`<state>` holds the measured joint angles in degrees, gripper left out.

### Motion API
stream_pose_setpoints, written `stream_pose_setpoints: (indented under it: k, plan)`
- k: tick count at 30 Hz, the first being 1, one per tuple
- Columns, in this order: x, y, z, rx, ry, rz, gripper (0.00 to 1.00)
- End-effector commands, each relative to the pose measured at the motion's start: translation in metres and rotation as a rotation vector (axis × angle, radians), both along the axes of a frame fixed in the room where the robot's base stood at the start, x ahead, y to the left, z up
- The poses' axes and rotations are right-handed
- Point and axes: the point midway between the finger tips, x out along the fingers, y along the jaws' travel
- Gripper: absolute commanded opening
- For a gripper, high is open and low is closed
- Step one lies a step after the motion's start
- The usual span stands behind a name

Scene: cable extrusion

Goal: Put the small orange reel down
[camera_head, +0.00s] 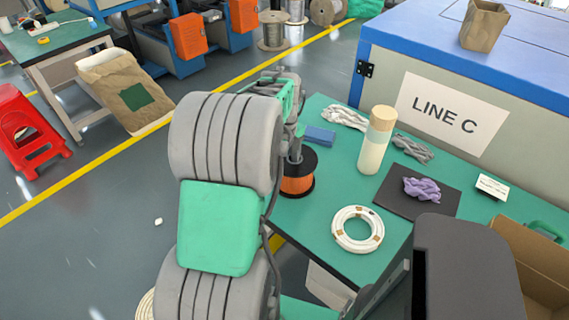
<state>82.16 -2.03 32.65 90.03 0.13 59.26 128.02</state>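The small orange reel (297,185) has black flanges and an orange winding. It is upright, at the left side of the green table (325,228), just right of my grey and green arm. My gripper (294,148) is directly above the reel, close to its top flange. My arm links hide most of the gripper, so its fingers do not show clearly. I cannot tell whether they grip the reel, or whether the reel's underside touches the table.
A blue block (320,135), a tall capped bottle (376,142), a white coil (357,230) and a dark mat (398,203) with a purple bundle (422,188) are on the table. A cardboard box (540,262) is at right. Bare green table lies between reel and coil.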

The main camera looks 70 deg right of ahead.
Motion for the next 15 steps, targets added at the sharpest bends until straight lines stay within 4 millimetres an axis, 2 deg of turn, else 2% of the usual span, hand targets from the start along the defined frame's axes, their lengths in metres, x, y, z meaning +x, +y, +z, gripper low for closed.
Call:
stream_pose_setpoints:
  k: [8,11,15]
  plan:
    - [0.000,0.000,0.007,-0.001,0.000,0.000,0.71]
    - [0.000,-0.001,0.023,-0.004,-0.001,0.000,0.71]
    - [0.000,-0.002,0.059,-0.006,-0.001,0.000,0.71]
